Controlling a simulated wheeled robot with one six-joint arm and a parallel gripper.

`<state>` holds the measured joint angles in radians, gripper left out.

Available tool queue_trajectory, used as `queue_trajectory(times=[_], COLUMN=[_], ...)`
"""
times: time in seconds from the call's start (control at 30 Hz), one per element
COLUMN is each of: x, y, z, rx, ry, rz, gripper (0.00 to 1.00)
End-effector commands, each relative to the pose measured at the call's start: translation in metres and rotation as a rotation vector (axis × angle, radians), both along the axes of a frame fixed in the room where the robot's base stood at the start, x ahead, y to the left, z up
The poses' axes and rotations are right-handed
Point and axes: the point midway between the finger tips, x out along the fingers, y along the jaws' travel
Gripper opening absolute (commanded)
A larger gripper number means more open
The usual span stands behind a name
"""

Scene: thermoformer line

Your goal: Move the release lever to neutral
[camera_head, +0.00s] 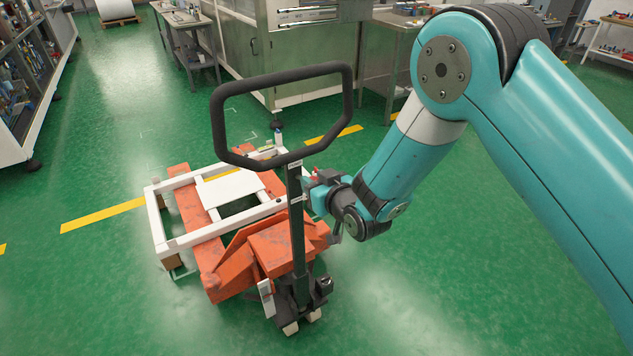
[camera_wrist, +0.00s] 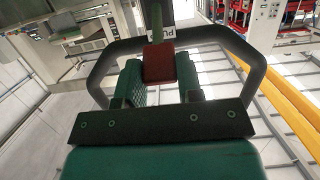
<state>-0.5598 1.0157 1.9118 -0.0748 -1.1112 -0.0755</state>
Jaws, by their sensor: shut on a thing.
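The pallet truck's black loop handle (camera_head: 216,128) stands upright on a dark tiller post (camera_head: 297,235). The release lever (camera_wrist: 158,64) is a small red piece at the tiller head, below a white label in the wrist view. My gripper (camera_wrist: 159,78) has its two green fingers on either side of the red lever and is shut on it. In the head view my gripper (camera_head: 308,194) reaches the post from the right, just under the loop. Only a speck of red shows there, so the lever's position is hard to tell.
The orange pallet truck (camera_head: 225,277) carries a white frame (camera_head: 160,228) over its forks. Yellow floor lines (camera_head: 103,214) run behind it. A machine cabinet (camera_head: 262,60) and a workbench (camera_head: 190,40) stand at the back. The green floor at front left is clear.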

Motion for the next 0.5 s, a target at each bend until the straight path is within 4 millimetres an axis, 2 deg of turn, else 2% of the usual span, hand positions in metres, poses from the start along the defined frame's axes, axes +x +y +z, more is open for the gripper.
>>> queue_trajectory(times=[0.23, 0.5], x=[-0.002, -0.008], y=[0.0, -0.004], z=[-0.005, -0.026], rx=[0.0, -0.004], ry=[0.003, 0.008], rz=[0.002, 0.002], gripper=[0.0, 0.0])
